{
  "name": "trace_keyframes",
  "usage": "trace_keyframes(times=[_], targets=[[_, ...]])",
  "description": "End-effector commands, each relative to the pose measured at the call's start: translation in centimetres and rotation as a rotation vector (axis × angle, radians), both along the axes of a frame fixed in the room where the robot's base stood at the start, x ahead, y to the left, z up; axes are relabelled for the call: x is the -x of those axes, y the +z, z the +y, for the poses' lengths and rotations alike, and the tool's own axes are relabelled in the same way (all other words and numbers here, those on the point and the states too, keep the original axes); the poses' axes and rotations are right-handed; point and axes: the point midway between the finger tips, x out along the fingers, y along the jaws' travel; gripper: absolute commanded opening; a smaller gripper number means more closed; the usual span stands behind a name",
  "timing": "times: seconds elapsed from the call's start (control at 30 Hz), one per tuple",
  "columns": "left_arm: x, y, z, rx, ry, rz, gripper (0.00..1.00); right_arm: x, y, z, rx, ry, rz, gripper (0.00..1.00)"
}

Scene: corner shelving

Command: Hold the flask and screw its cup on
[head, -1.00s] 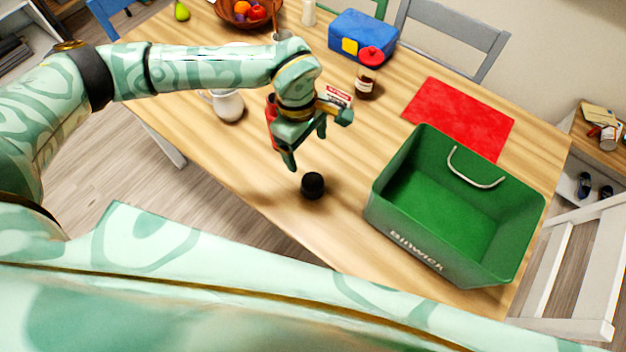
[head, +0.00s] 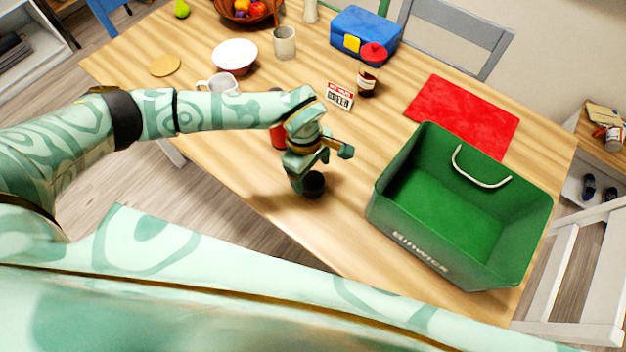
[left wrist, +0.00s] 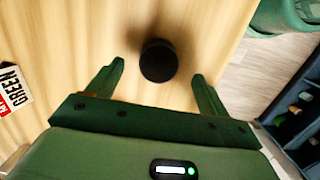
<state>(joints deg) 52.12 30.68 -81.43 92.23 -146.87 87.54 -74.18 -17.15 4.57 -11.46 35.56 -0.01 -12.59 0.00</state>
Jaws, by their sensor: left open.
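The small black cup (head: 314,184) stands on the table near its front edge; it also shows in the left wrist view (left wrist: 158,61). My left gripper (head: 320,170) is open just above and behind it. In the left wrist view the cup lies between and slightly beyond the two fingertips, with a gap on both sides. A red object (head: 278,136), probably the flask, stands behind my left wrist and is mostly hidden by it. My right gripper is out of view.
A green crate (head: 404,241) stands to the right, near the cup. A mug (head: 222,83) is partly behind my arm.

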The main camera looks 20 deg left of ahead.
Motion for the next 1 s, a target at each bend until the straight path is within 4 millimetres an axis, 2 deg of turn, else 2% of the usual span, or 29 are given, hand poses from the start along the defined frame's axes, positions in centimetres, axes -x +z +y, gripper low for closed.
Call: trace_keyframes(times=[0.1,0.3,0.67,0.7,0.87,1.0], targets=[[0.1,-2.3,-0.1,0.0,0.001,0.007,0.8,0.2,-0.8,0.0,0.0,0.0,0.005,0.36],[0.0,-4.5,-0.4,0.001,0.001,0.004,0.8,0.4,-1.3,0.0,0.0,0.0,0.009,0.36],[0.0,-4.6,-0.3,0.0,0.0,0.001,0.8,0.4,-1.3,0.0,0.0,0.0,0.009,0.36],[0.0,-4.6,-0.3,0.0,0.0,0.001,0.77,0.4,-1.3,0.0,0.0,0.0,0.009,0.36],[0.0,-4.6,-0.3,0.0,0.0,0.001,0.32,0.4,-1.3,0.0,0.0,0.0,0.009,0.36],[0.0,-4.6,-0.3,0.0,0.0,0.001,0.31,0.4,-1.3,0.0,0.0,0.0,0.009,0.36]])
